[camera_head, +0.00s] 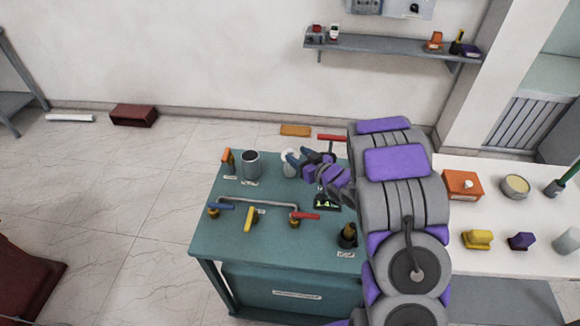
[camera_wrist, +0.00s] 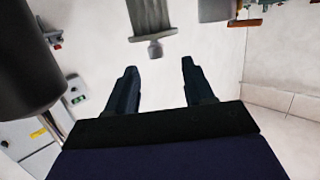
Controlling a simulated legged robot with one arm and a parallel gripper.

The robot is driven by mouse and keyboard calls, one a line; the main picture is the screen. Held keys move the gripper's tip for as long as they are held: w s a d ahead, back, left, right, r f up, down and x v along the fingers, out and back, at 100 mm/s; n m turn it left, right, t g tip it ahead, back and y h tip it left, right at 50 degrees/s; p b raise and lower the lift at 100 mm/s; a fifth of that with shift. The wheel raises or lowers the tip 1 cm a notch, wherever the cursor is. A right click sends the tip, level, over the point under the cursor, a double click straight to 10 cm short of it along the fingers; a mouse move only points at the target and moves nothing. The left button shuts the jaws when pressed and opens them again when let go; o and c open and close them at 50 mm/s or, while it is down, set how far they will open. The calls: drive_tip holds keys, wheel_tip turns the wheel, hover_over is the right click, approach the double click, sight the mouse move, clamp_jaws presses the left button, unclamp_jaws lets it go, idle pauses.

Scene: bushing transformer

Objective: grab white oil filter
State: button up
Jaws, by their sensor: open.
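A white cylinder (camera_head: 289,164), which looks like the white oil filter, stands at the back of the teal table (camera_head: 215,215). My gripper (camera_head: 297,156) is beside it in the head view and covers part of it. I cannot tell whether they touch. In the wrist view my gripper (camera_wrist: 158,66) is open, with nothing between its two dark fingers. I cannot make out the white cylinder for sure in the wrist view.
A grey cylinder (camera_head: 251,166) stands left of the white one. A pipe with coloured valve handles (camera_head: 255,202) runs across the table front. A white table (camera_head: 500,258) with several parts is at right. In the wrist view a large dark cylinder (camera_wrist: 30,60) fills the left edge.

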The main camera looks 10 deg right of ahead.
sight(292, 153)
drive_tip(key=shift+x, duration=1.15)
drive_tip(key=b+x, duration=0.1)
drive_tip(key=x, duration=0.1)
drive_tip(key=f+b+x, duration=0.1)
drive_tip(key=x, duration=0.1)
drive_tip(key=shift+w+d, duration=0.1)
drive_tip(key=shift+w, duration=0.45)
drive_tip(key=shift+c, duration=0.3)
clamp_jaws()
